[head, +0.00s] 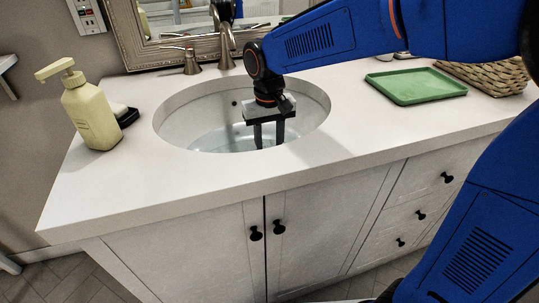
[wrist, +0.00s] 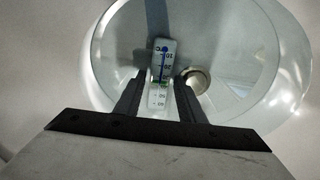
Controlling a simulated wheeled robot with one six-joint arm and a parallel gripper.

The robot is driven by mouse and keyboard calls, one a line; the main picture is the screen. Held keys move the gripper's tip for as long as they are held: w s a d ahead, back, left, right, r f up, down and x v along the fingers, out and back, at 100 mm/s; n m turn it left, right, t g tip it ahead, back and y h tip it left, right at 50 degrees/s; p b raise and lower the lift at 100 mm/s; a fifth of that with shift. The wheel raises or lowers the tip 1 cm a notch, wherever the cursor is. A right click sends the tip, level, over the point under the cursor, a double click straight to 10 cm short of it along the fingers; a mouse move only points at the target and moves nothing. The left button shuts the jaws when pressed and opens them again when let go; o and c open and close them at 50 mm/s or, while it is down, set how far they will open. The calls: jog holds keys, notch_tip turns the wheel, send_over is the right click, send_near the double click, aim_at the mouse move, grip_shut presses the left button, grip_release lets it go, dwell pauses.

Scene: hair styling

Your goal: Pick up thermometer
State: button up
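The thermometer (wrist: 163,62) shows in the wrist view as a small white strip with a blue line and printed numbers. It lies in the sink, between and just beyond my gripper's fingers. My gripper (head: 269,146) points down into the sink basin in the head view. In the wrist view my gripper (wrist: 165,82) has its two dark fingers apart, one on each side of the thermometer. I cannot tell whether either finger touches it. In the head view the thermometer is hidden by the gripper and the basin rim.
The sink (head: 182,112) has a curved wall around my gripper, with a round drain (wrist: 194,80) beside the thermometer. A faucet (head: 225,50) stands behind it. A yellow soap bottle (head: 92,115) is at left; a green tray (head: 415,86) and a wicker basket (head: 485,76) are at right.

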jog(key=shift+f, duration=0.5)
jog(key=c, duration=0.9)
jog(key=shift+o, duration=0.2)
